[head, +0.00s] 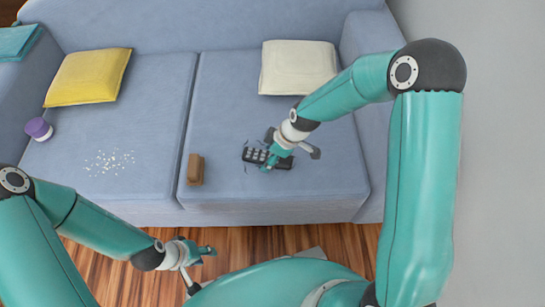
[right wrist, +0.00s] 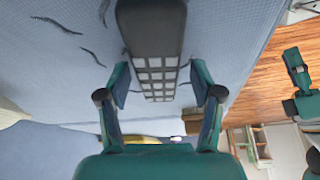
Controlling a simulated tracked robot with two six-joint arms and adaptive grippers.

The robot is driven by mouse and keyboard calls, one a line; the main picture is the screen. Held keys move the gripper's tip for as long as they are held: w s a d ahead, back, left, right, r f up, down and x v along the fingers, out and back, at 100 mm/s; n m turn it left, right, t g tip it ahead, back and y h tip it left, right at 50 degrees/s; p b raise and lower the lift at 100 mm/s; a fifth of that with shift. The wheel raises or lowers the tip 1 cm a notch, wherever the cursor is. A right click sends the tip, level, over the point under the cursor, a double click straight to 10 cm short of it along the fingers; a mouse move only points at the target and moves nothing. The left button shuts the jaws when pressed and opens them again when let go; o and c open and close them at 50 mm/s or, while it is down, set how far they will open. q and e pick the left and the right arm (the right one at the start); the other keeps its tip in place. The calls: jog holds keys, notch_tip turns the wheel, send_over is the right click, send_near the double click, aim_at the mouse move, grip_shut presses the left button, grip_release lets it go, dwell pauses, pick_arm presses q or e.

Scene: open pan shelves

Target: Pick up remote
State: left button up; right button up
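The dark remote (head: 254,156) with light grey buttons lies on the right seat cushion of the blue sofa (head: 320,180). In the head view my right gripper (head: 276,155) is over it and hides part of it. In the right wrist view the remote (right wrist: 155,45) lies between the two fingers of my right gripper (right wrist: 160,82). The fingers are apart, one on each side, with a narrow gap visible on the right; contact on the left is unclear. My left gripper (head: 203,266) is empty, with fingers apart, over the wooden floor in front of the sofa.
A brown block-like object (head: 195,169) lies left of the remote. Dark wisps lie around the remote and white crumbs (head: 110,162) on the left cushion. A purple-and-white jar (head: 38,129), a yellow pillow (head: 88,77) and a cream pillow (head: 297,68) also rest on the sofa.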

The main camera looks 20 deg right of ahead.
jog(key=c, duration=0.9)
jog(key=shift+r, duration=0.1)
